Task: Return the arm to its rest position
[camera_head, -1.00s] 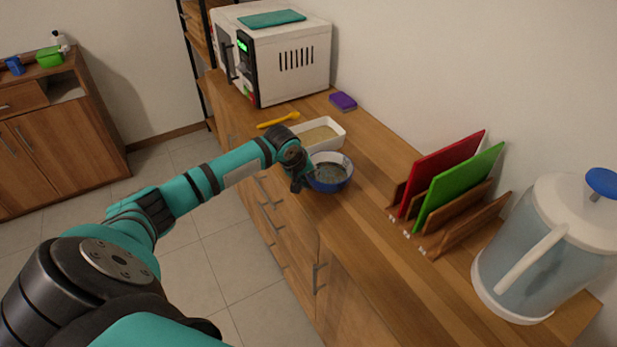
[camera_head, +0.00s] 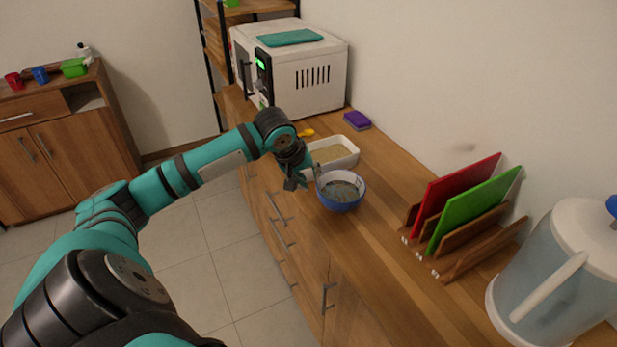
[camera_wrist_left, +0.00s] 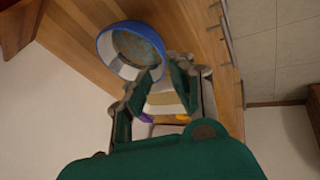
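My left arm reaches in from the left in the head view, and its gripper (camera_head: 297,182) is beside the left side of a blue bowl (camera_head: 342,205). The bowl stands on the wooden counter and has a grey, speckled inside. In the left wrist view my left gripper (camera_wrist_left: 153,77) has its two fingers spread, with nothing held between them. The blue bowl (camera_wrist_left: 108,53) is just past the fingertips there; I cannot tell whether they touch it. My right gripper is in neither view.
A white tray (camera_head: 347,161) of tan grains and a yellow spoon (camera_head: 306,132) lie behind the bowl. A white microwave (camera_head: 318,91), a purple sponge (camera_head: 357,121), a board rack (camera_head: 474,240) and a large jug (camera_head: 535,290) stand along the counter. Open floor lies left of it.

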